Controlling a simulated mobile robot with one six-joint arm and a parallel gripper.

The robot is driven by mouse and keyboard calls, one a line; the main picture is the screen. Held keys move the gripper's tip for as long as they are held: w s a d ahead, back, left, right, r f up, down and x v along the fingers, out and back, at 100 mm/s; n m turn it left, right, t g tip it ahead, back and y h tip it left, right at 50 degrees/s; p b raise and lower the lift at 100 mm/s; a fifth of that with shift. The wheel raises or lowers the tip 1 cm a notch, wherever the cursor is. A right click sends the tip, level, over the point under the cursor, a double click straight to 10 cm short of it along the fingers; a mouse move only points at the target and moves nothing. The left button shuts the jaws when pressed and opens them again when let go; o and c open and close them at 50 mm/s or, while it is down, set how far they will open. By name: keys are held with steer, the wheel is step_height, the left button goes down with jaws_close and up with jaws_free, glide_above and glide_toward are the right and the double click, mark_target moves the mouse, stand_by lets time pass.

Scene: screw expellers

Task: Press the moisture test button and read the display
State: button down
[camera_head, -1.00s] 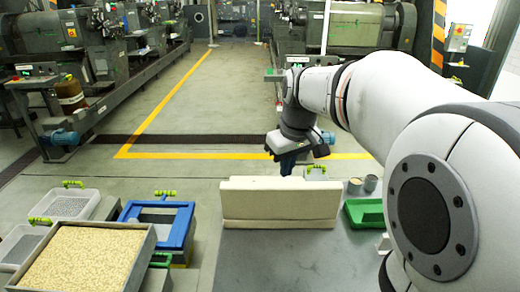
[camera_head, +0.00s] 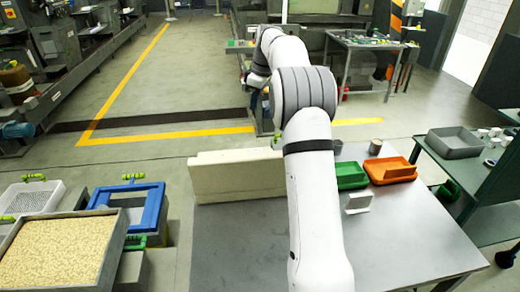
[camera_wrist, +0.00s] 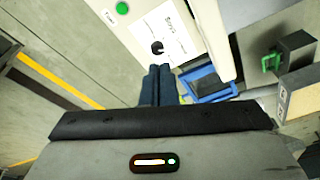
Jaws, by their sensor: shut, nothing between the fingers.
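In the wrist view, my gripper (camera_wrist: 159,72) has its two dark blue fingers together, with nothing between them. The fingertips appear just below a round black button (camera_wrist: 157,47) on a white label on a cream panel (camera_wrist: 133,28). I cannot tell whether they touch it. A round green button (camera_wrist: 122,8) is further up the panel; small print beside the buttons is not clearly legible. No display reading shows. In the head view, a cream housing (camera_head: 235,178) stands on the grey table, and my arm hides the gripper.
Right of my arm are a green tray (camera_head: 350,176), an orange tray (camera_head: 389,170) and a small white stand (camera_head: 358,201) on the metal table (camera_head: 410,235). A blue frame (camera_head: 127,208) and a tray of grain (camera_head: 60,250) are at left. The aisle beyond is open.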

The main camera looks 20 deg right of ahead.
steer(key=w+d+f+n+y, duration=0.1)
steer(key=w+d+f+n, duration=0.4)
steer(key=f, duration=0.7)
steer(key=shift+w+d+f+g, duration=0.3)
steer(key=shift+w+d, duration=0.8)
steer(key=shift+w, duration=0.05)
steer(key=shift+f, duration=0.1)
steer(key=x, duration=1.2)
steer(key=shift+d+f+p, duration=0.15)
steer(key=shift+p, duration=0.15)
steer(key=shift+f, duration=0.75)
steer(key=shift+f, duration=0.1)
